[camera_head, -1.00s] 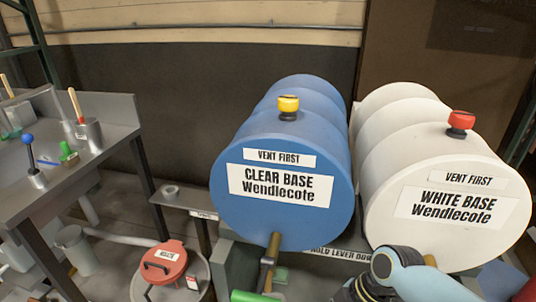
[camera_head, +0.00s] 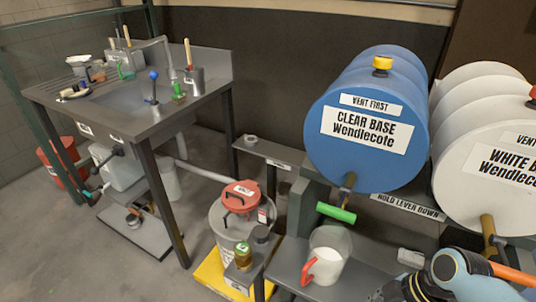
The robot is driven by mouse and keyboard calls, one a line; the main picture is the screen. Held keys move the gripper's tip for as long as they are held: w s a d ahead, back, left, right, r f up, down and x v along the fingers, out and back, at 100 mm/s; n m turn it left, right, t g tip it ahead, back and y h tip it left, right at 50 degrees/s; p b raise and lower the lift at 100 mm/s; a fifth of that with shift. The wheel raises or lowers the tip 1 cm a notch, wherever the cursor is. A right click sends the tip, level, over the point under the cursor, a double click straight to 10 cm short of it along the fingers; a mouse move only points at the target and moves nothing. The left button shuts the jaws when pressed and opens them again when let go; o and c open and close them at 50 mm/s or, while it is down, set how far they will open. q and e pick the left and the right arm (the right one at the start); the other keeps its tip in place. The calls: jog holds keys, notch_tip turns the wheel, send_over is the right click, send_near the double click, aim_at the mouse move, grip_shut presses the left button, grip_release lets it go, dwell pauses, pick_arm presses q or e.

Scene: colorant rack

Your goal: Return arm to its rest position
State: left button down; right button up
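My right arm shows at the bottom right, with a light blue and black link below the white drum. The dark ribbed part at its left end (camera_head: 408,289) is cut by the bottom edge, and I cannot make out fingers or whether it holds anything. My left arm and gripper are out of view. A clear pitcher (camera_head: 329,254) with a red handle and pale contents stands on the grey shelf under the green lever (camera_head: 336,212) of the blue drum's tap.
The blue CLEAR BASE drum (camera_head: 370,160) and white WHITE BASE drum (camera_head: 480,205) overhang the shelf (camera_head: 290,258). A red-lidded bucket (camera_head: 230,228) stands on a yellow platform (camera_head: 208,277). A sink bench (camera_head: 140,122) is at the left. Floor at the lower left is clear.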

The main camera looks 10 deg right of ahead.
jog(key=s+d+f+m+h+b, duration=0.2)
jog(key=s+f+m+b, duration=0.4)
jog(key=s+f, duration=0.9)
jog(key=s+d+f+m+h+b, duration=0.3)
jog(key=s+f+m+b, duration=0.3)
jog(key=s+f, duration=0.9)
notch_tip(320, 180, down, 2)
jog(key=shift+s+d+f+m+g, duration=0.15)
jog(key=shift+d+m+g, duration=0.15)
jog(key=shift+d+m, duration=0.7)
jog(key=shift+a, duration=0.2)
